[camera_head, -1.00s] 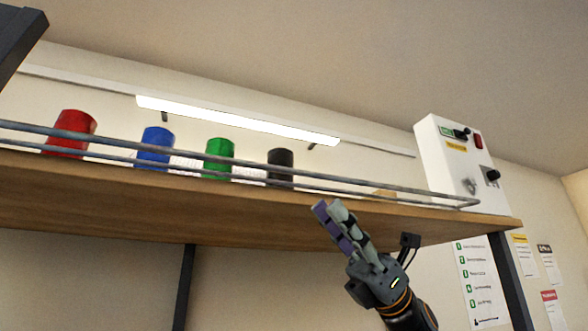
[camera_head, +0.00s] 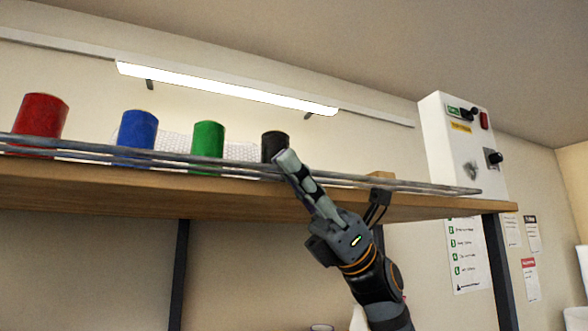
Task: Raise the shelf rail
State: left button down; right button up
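The shelf rail (camera_head: 223,163) is a set of thin grey metal bars along the front of a wooden shelf (camera_head: 120,192). Its bars look close together and low, across the lower parts of the cans. My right gripper (camera_head: 287,158) comes up from below, and its tip overlaps the rail in front of the black can (camera_head: 274,143). I see one finger edge-on, so whether it touches the rail or is open cannot be told. My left gripper is out of view.
Red (camera_head: 40,117), blue (camera_head: 137,130) and green (camera_head: 208,140) cans stand behind the rail. A white control box (camera_head: 455,150) stands at the shelf's right end. Dark posts (camera_head: 500,270) are below the shelf. A lit lamp (camera_head: 225,88) is on the wall.

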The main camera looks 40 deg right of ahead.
jog(key=shift+r+t, duration=0.1)
jog(key=shift+t, duration=0.2)
grip_shut()
jog(key=m+t, duration=0.2)
jog(key=r+m+t+p, duration=0.1)
jog(key=m+t, duration=0.1)
jog(key=m, duration=0.1)
jog(key=m+t+p, duration=0.1)
jog(key=m+t, duration=0.1)
jog(key=t, duration=0.1)
jog(key=shift+r+m, duration=0.4)
jog(key=shift+w+d+r+m+t+h+p, duration=0.1)
jog(key=shift+w+r+m+t+h+p, duration=0.35)
jog(key=shift+m+t+h, duration=1.7)
jog(key=shift+w+d+r+m+t+h+p, duration=0.15)
jog(key=shift+r+m+t+h+p, duration=0.8)
jog(key=shift+m, duration=2.1)
jog(key=shift+w+a+r+m+t+h+p, duration=0.15)
jog(key=shift+w+m+t+h+p, duration=0.4)
jog(key=shift+m+t+h, duration=1.4)
jog(key=shift+s+d+m+t+y, duration=0.1)
jog(key=shift+s+m+t+y, duration=0.15)
jog(key=shift+m+t, duration=0.35)
jog(key=shift+g, duration=0.25)
